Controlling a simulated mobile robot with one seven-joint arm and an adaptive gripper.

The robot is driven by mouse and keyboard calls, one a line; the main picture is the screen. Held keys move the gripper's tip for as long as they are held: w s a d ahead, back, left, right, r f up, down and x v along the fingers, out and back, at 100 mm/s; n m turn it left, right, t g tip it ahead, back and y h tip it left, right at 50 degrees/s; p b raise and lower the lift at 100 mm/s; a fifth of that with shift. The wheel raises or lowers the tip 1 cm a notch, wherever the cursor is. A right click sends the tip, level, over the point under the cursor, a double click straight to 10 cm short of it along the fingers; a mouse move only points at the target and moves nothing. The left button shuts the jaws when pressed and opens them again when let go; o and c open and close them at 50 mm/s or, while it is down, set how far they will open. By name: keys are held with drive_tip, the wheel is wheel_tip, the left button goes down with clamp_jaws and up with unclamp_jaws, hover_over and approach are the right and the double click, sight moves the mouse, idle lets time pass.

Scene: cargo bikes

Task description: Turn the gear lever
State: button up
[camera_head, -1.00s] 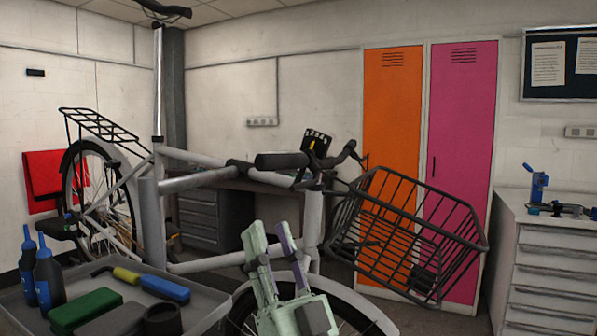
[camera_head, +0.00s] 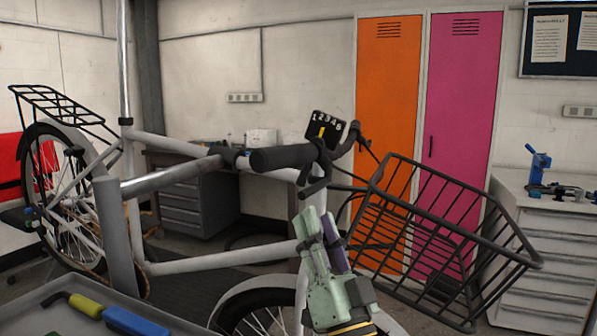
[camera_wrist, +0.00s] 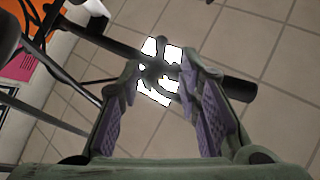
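The gear indicator (camera_head: 326,125) is a black plate with white numbers on the bike's handlebar in the head view. The gear lever (camera_head: 322,132) is a small yellow piece on its face. My gripper (camera_head: 322,216) is below the indicator and handlebar, fingers pointing up, and holds nothing. In the wrist view its two fingers (camera_wrist: 160,78) stand apart with purple pads. Bright white patches on a dark part show between and beyond them; I cannot clearly make out the lever there. The black handlebar (camera_head: 285,157) runs left of the indicator.
A black wire basket (camera_head: 432,172) is close on the right. The grey bike frame (camera_head: 222,262) and front wheel lie left of and below my gripper. A grey tray (camera_head: 28,300) with tools is at the lower left. A drawer cabinet (camera_head: 552,258) stands at right.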

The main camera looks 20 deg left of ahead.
sight(304, 181)
drive_tip(key=p+x, duration=0.4)
drive_tip(key=x, duration=0.5)
drive_tip(key=shift+s+d+r, duration=0.1)
drive_tip(key=shift+s+r, duration=0.05)
drive_tip(key=shift+w+a+r+p, duration=0.25)
drive_tip(key=shift+w+a+p, duration=0.05)
drive_tip(key=shift+w+p, duration=0.05)
drive_tip(key=shift+c, duration=0.3)
clamp_jaws()
